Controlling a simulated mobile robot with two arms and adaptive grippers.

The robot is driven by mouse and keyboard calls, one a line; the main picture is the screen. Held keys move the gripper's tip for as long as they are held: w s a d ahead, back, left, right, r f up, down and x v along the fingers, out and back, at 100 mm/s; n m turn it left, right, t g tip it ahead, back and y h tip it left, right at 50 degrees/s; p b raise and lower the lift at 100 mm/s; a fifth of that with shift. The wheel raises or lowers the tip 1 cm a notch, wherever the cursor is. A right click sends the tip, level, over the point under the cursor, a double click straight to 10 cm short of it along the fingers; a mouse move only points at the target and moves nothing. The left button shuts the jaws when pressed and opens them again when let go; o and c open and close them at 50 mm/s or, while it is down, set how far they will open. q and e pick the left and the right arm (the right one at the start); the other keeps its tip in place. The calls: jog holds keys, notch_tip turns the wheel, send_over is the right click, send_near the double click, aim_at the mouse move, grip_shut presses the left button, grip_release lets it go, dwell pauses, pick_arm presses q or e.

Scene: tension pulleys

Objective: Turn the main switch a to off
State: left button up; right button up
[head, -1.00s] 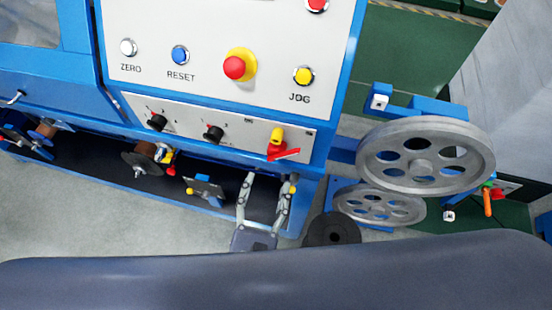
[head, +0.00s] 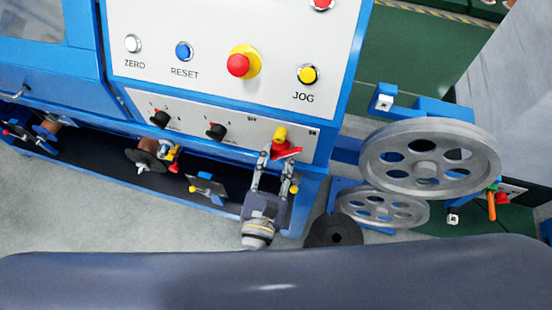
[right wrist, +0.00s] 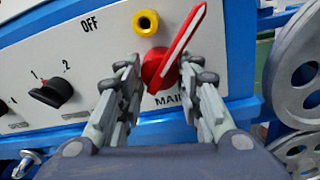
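The main switch (head: 284,154) is a red rotary handle on the white control panel, with a yellow cylinder above it. In the right wrist view the main switch (right wrist: 170,62) has its handle slanting up to the right, and part of the label "MAIN" shows below. The word OFF stands to its upper left. My right gripper (head: 277,164) is open, fingers pointing up at the switch. In the right wrist view the right gripper (right wrist: 160,72) has one fingertip on each side of the red knob; contact cannot be told. My left gripper is not in view.
Two black selector knobs (head: 216,131) sit left of the switch. A red and yellow emergency button (head: 240,65) and a yellow JOG button (head: 307,74) are above. A large grey pulley (head: 428,158) stands to the right. A blue frame edges the panel.

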grip_shut()
jog(key=shift+r+p, duration=0.15)
jog(key=shift+p, duration=0.2)
jog(key=n+p, duration=0.3)
jog(key=p, duration=0.1)
jog(key=shift+r, duration=0.2)
jog(key=n+p, duration=0.2)
jog(key=p, duration=0.1)
jog(key=shift+f+n, duration=0.1)
jog(key=shift+n, duration=0.3)
jog(key=shift+f+n+p, duration=0.15)
jog(key=shift+n+p, duration=0.35)
